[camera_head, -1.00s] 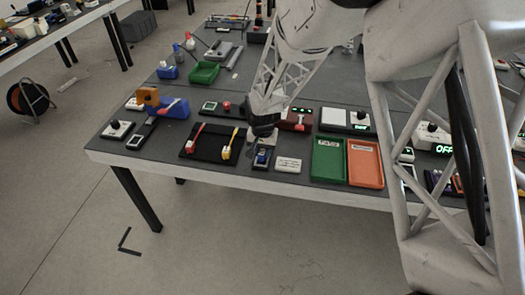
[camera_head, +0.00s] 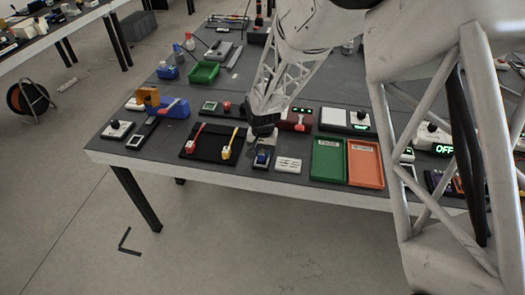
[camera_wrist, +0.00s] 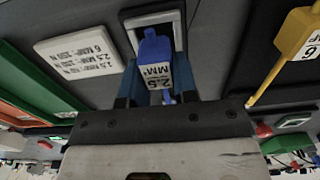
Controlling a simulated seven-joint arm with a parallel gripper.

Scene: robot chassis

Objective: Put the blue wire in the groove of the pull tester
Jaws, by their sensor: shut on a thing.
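The blue wire (camera_wrist: 153,46) shows between the fingers of my gripper (camera_wrist: 156,90) in the wrist view, with a white "2.5 MM²" tag on it. My gripper is shut on it at the tag. The wire's blue end lies over a white-framed dark square (camera_wrist: 178,30); I cannot tell whether it touches it. In the head view my gripper (camera_head: 262,143) is low over the front table edge, just behind a small black holder with blue in it (camera_head: 262,158). A dark red unit with a green display (camera_head: 297,119) stands behind right; I cannot tell whether it is the pull tester.
A black tray (camera_head: 203,156) with a red and a yellow wire lies left of my gripper. A white label plate (camera_head: 288,165), a green tray (camera_head: 327,160) and an orange tray (camera_head: 365,165) lie to the right. A blue and orange device (camera_head: 172,107) stands at the left.

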